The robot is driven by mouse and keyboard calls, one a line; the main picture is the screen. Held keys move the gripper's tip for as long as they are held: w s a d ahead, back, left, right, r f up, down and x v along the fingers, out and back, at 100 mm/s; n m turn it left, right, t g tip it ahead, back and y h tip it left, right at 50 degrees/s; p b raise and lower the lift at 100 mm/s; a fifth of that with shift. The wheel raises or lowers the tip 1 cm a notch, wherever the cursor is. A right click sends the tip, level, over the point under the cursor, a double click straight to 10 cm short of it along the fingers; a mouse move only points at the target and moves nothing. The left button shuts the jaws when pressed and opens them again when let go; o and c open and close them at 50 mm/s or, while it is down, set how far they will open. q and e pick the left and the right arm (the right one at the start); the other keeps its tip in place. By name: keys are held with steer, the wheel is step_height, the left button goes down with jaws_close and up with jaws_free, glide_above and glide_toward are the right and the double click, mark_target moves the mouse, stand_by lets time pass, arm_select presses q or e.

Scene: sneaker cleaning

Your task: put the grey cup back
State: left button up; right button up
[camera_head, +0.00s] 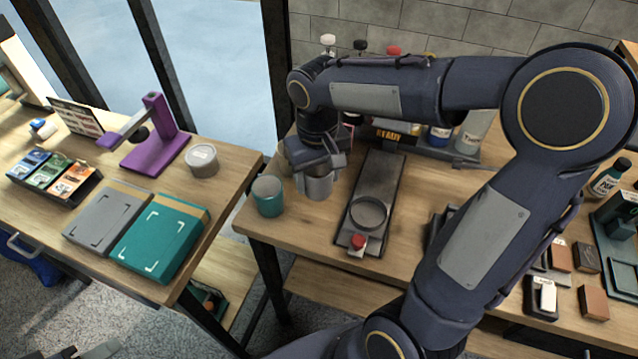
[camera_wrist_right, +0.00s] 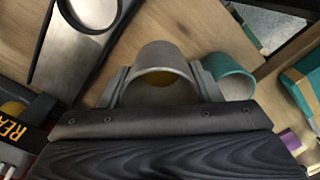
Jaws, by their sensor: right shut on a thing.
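The grey cup (camera_head: 318,184) is upright in the jaws of my right gripper (camera_head: 318,165), over the left part of the right-hand table. In the right wrist view the grey cup (camera_wrist_right: 160,93) sits between the two fingers of my right gripper (camera_wrist_right: 161,84), with something yellow inside it. A teal cup (camera_head: 268,197) stands just left of it; the teal cup (camera_wrist_right: 233,76) also shows in the wrist view. I cannot tell whether the grey cup touches the table. Dark pieces at the bottom left edge may be my left gripper, mostly cut off.
Bottles stand in a rack behind. The left table (camera_head: 225,170) holds boxes, a round tin (camera_head: 202,161) and a purple stand (camera_head: 158,150). A gap separates the tables.

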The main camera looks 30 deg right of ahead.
steer(key=shift+w+d+f, duration=0.3)
steer(key=shift+w+f, duration=0.1)
steer(key=shift+f, duration=0.2)
steer(key=shift+w+d+f, duration=0.3)
steer(key=shift+w+f, duration=0.05)
steer(key=shift+f, duration=0.2)
steer(key=shift+w+d+f, duration=0.1)
steer(key=shift+f, duration=0.85)
steer(key=shift+w+d+f, duration=0.1)
steer(key=shift+f, duration=0.8)
steer(key=shift+f+b, duration=0.15)
steer(key=shift+b, duration=0.15)
steer(key=o, duration=1.1)
steer(key=shift+c, duration=0.2)
